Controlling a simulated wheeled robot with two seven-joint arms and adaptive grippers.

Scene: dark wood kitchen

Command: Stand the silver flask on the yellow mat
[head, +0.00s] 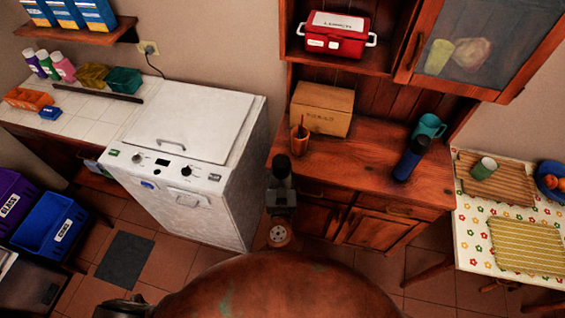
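The yellow mat (528,247) lies on the flower-patterned table at the right; its top is bare. I cannot make out a silver flask in this view. A dark blue flask (410,158) stands on the wooden counter, in front of a teal mug. One of my grippers, most likely the right (280,168), is in front of the counter's left edge, well left of the mat. Its fingers are too dark to show whether they are open or hold anything. A dark part, likely my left gripper (125,306), is cut off at the bottom left edge.
A brown striped mat (517,191) bearing a green cup (484,168) lies behind the yellow mat. A blue bowl of fruit (551,180) stands beside it. The counter (360,165) holds a cardboard box (321,107) and an orange cup (299,140). A white appliance (190,150) stands left.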

